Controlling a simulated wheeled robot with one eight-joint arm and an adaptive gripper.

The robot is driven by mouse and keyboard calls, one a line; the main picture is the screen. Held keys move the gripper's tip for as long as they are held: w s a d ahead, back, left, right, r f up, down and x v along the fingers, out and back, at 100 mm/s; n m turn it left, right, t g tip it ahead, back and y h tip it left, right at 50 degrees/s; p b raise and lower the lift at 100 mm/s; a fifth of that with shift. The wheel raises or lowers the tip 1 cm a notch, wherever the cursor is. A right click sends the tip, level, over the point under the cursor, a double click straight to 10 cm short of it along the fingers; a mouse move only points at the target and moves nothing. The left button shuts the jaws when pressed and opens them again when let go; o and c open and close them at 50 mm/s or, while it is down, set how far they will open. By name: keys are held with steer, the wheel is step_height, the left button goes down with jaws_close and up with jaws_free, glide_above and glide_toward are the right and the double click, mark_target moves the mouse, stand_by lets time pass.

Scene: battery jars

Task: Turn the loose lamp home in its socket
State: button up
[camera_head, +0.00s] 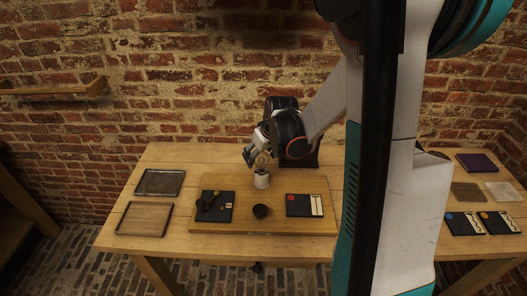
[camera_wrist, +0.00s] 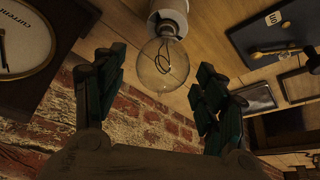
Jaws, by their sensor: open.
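The lamp is a clear glass bulb (camera_wrist: 164,64) with a dark looped filament. It sits in a white socket (camera_wrist: 168,15) in the wrist view. In the head view the bulb (camera_head: 262,160) stands upright in the socket (camera_head: 261,181) on the wooden board. My gripper (camera_wrist: 162,95) is open, with one finger on each side of the bulb and visible gaps between fingers and glass. In the head view my gripper (camera_head: 256,156) is at the bulb from behind. How far the lamp is turned into the socket cannot be told.
Two trays (camera_head: 160,182) (camera_head: 144,218) are at left. A dial meter (camera_wrist: 22,42) stands close beside my gripper.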

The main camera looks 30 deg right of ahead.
steer(key=shift+b+x, duration=0.35)
steer(key=shift+x, duration=1.1)
steer(key=c, duration=1.3)
steer(key=m+h, duration=0.1)
steer(key=m, duration=0.2)
steer(key=shift+d+b, duration=0.2)
steer(key=shift+b, duration=0.1)
steer(key=shift+s+d+m+g+h, duration=0.15)
steer(key=shift+m+h, duration=0.25)
steer(key=shift+m, duration=0.45)
steer(key=shift+d+m+g+h, duration=0.15)
steer(key=shift+m+g+h, duration=0.2)
steer(key=shift+m, duration=0.5)
